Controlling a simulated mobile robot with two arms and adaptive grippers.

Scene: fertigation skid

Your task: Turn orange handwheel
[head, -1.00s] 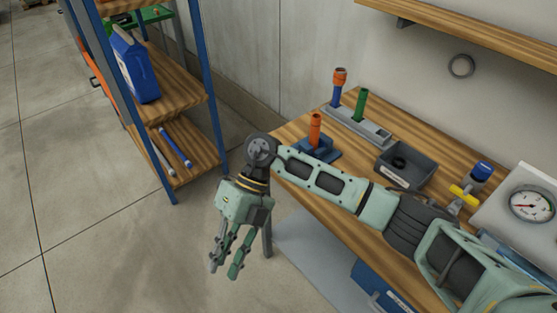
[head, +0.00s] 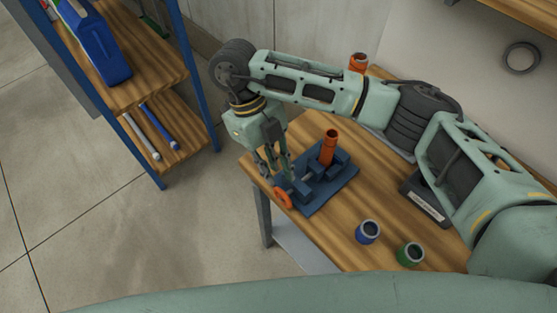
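The orange handwheel (head: 283,198) is on the front left end of a dark blue vise-like fixture (head: 322,192) near the bench's left edge. An orange cylinder (head: 328,148) stands upright in that fixture. My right gripper (head: 279,176) points down just above and behind the handwheel, at the fixture's left end. Its two fingers look apart, with nothing seen between them. I cannot tell whether a fingertip touches the fixture. My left gripper is not in view.
The wooden bench (head: 310,232) carries a blue-rimmed cup (head: 368,231), a green one (head: 410,254) and a dark labelled tray (head: 426,204), partly behind my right arm. Open floor lies between.

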